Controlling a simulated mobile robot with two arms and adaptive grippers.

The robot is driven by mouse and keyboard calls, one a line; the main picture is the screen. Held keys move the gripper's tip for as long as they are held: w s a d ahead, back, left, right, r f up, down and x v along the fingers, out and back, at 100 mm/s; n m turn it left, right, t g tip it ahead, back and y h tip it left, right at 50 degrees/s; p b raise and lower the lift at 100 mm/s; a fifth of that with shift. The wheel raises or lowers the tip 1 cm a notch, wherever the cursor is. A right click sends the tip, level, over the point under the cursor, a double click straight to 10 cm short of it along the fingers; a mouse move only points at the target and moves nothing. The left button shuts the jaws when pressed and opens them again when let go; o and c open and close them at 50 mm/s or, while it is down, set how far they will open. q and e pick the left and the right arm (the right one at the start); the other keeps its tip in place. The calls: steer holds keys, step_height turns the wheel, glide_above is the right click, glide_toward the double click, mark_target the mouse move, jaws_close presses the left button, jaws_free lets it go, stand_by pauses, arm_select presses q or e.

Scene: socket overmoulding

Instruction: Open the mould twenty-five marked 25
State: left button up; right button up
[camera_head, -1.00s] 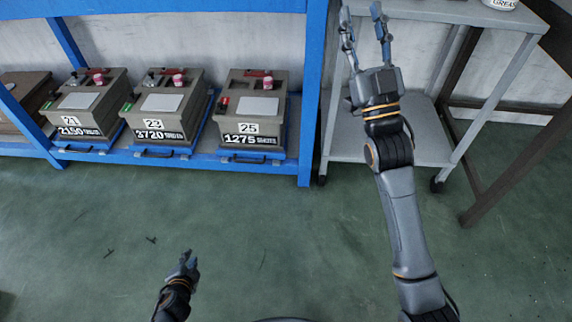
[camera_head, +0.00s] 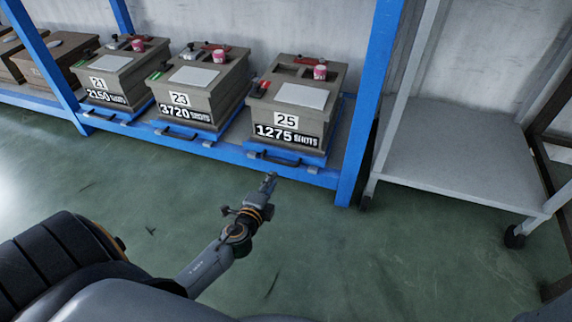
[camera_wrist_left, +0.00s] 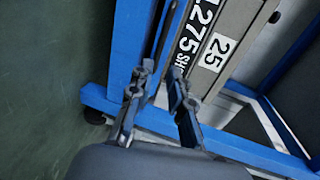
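Mould 25 (camera_head: 312,120) is a grey-brown box marked "25" and "1275 SHOTS". It sits closed on a blue pull-out tray (camera_head: 318,160) with a dark handle (camera_head: 274,157) at its front. In the left wrist view the mould (camera_wrist_left: 238,30) appears rotated, beyond the fingers. My left gripper (camera_head: 269,181) is low in front of the tray, just below the handle. Its fingers (camera_wrist_left: 158,78) are apart with nothing visible between them. My right gripper is out of view.
Mould 23 (camera_head: 222,100) and mould 21 (camera_head: 122,82) stand to the left on the same blue rack. A blue rack post (camera_head: 364,130) rises right of mould 25. A grey wheeled trolley (camera_head: 450,155) stands further right. The green floor in front is clear.

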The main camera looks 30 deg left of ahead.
mark_target(282, 162)
arm_select(q)
steer(key=b+x, duration=0.3)
steer(key=x, duration=0.7)
steer(key=shift+w+f, duration=0.15)
steer(key=shift+w, duration=0.1)
jaws_close()
